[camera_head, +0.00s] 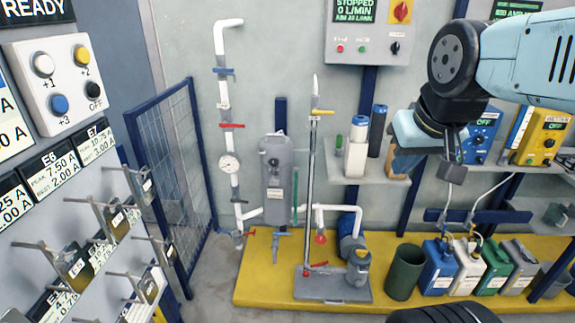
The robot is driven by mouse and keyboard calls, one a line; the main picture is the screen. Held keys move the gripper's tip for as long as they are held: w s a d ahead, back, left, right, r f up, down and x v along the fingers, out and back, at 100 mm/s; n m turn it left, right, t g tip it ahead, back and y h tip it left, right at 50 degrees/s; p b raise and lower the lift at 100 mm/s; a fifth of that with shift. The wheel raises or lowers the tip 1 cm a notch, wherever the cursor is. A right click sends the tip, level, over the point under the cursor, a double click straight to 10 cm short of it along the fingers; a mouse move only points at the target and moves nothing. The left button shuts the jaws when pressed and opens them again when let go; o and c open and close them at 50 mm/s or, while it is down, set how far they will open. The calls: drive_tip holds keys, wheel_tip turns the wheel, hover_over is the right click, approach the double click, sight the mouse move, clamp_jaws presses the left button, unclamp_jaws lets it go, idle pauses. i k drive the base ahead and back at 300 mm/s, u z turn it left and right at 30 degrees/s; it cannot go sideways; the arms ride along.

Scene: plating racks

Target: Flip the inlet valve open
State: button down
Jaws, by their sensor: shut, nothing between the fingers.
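Labels are too small to read, so I cannot tell which is the inlet valve. My gripper (449,168) hangs at the right, shut and empty, well apart from the levers and pointing down.
A gauge (229,163) is on the left pipe. A grey control box (368,32) reads "STOPPED 0 L/MIN". A shelf (345,174) with bottles lies left of my gripper. Jugs (438,268) and a dark bin (404,272) stand on the yellow platform (260,262). A mesh fence (175,150) is left.

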sight(320, 264)
drive_tip(key=z, duration=1.35)
drive_tip(key=k, duration=0.85)
drive_tip(key=u, duration=1.05)
drive_tip(key=i, duration=1)
